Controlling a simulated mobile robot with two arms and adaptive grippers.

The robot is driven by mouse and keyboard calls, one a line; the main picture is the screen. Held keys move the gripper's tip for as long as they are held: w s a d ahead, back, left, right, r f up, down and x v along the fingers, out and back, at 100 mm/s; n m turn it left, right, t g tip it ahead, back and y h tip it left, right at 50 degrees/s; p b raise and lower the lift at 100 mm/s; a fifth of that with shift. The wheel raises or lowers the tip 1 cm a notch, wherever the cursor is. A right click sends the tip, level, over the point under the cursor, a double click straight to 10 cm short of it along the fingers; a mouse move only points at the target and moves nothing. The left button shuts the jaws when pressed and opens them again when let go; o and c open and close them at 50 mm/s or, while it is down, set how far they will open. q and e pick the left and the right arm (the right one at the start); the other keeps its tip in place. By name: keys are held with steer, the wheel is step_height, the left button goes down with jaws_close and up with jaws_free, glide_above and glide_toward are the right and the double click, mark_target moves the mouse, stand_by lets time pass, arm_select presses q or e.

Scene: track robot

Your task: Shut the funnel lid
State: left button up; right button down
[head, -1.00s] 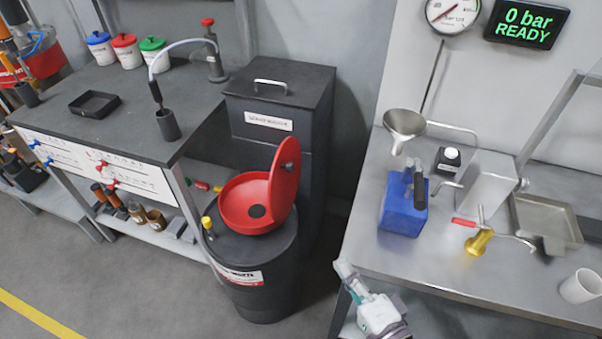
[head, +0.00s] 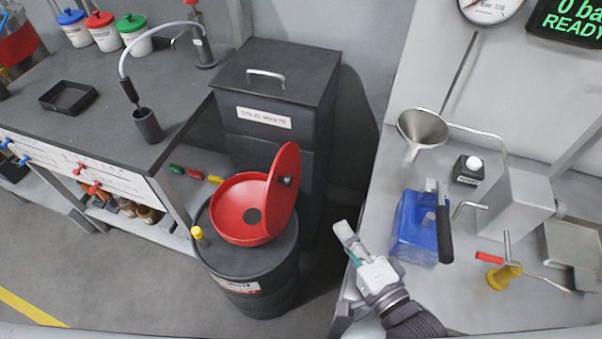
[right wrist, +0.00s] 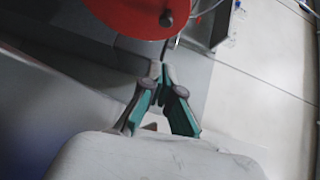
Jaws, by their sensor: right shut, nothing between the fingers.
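A red funnel (head: 228,207) sits on top of a dark waste drum (head: 240,272). Its round red lid (head: 284,190) stands open, upright on the funnel's right side, with a dark knob (head: 286,181) on its right-hand face. My right gripper (head: 342,232) is to the right of the lid, apart from it, with its fingers closed together and empty. In the right wrist view the fingertips (right wrist: 160,68) meet just below the red lid (right wrist: 135,15) and its knob (right wrist: 166,18). My left gripper is not in view.
A dark solid waste bin (head: 275,100) stands behind the drum. A dark workbench (head: 130,80) is at left. Floor shows between drum and bench.

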steer(key=s+a+p+x, duration=0.1)
steer(key=a+p+x, duration=0.1)
steer(key=x, duration=1.1)
steer(key=shift+s+a, duration=0.2)
steer(key=shift+a, duration=0.05)
